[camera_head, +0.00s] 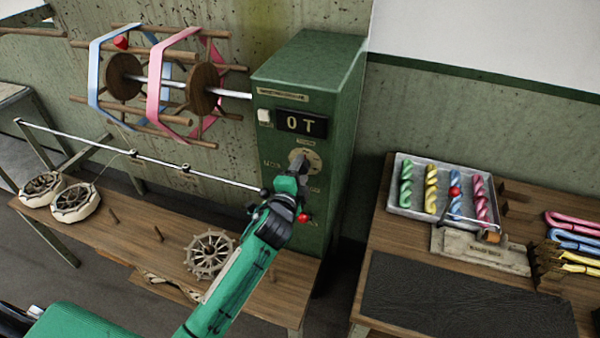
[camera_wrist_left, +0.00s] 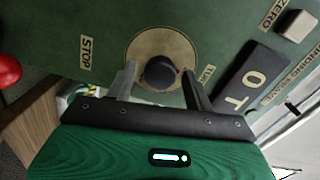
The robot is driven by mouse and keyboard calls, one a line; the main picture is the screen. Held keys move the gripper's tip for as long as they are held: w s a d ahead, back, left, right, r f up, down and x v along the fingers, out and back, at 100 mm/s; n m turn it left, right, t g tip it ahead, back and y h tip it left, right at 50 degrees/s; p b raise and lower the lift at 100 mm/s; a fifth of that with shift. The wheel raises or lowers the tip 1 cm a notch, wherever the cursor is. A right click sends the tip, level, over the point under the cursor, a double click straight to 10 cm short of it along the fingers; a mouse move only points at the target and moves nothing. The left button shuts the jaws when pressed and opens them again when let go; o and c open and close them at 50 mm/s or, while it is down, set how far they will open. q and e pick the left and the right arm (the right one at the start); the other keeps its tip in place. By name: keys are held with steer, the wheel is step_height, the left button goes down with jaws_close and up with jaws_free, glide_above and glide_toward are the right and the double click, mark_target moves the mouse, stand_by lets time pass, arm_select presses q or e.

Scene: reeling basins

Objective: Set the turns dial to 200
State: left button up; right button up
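The turns dial is a black knob (camera_wrist_left: 160,73) on a round brass plate, on the front of the green machine cabinet (camera_head: 310,65). In the head view the brass plate (camera_head: 315,158) is partly covered by my gripper. The display (camera_head: 302,124) above it reads "0 T"; it also shows in the left wrist view (camera_wrist_left: 252,80). My left gripper (camera_wrist_left: 159,70) is at the dial, one finger on each side of the knob, with visible gaps to it. It is open and empty. The knob's pointer direction cannot be made out. My right gripper is not in view.
A pale button (camera_head: 264,115) sits left of the display. A red knob (camera_head: 303,218) is lower on the cabinet. A reel (camera_head: 150,80) stands left of the cabinet. A bench with wheels (camera_head: 210,253) is below. A tray of coloured skeins (camera_head: 405,209) lies on the right table.

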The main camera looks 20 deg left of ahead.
arm_select(q)
steer(key=shift+s, duration=0.1)
steer(key=shift+s+f, duration=0.1)
steer(key=shift+s, duration=0.15)
steer(key=s+b, duration=0.4)
steer(key=s, duration=0.9)
steer(key=shift+a+r, duration=0.15)
steer(key=shift+r, duration=0.15)
